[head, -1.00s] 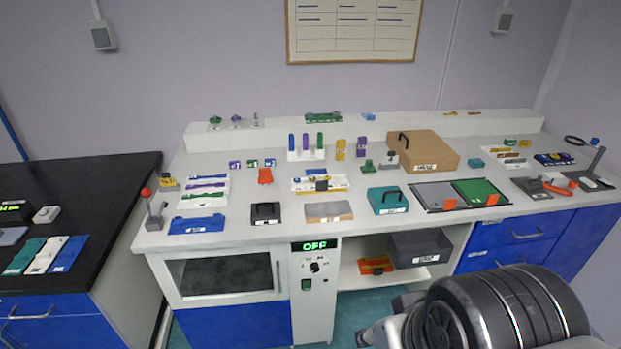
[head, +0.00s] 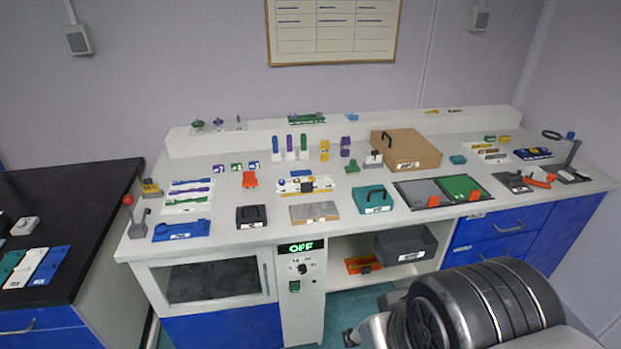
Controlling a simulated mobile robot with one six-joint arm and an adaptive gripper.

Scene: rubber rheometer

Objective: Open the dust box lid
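No box can be named as the dust box for certain, as the labels are too small to read. Boxes with handles on the bench are a brown box (head: 416,155), a teal box (head: 374,203) and a small black box (head: 251,222); all look closed. A dark grey box (head: 420,247) sits on the shelf below the bench top. My arm fills the lower right. A small dark end piece, probably part of my gripper (head: 350,338), shows at the bottom edge, low in front of the bench and away from all boxes. Its fingers cannot be made out.
The white bench (head: 140,244) holds racks, trays and small tools. An upright lever with a red ball (head: 128,200) stands at its left end. A control panel (head: 301,247) reads OFF. A black side table (head: 90,215) is at left. Teal floor is clear in front.

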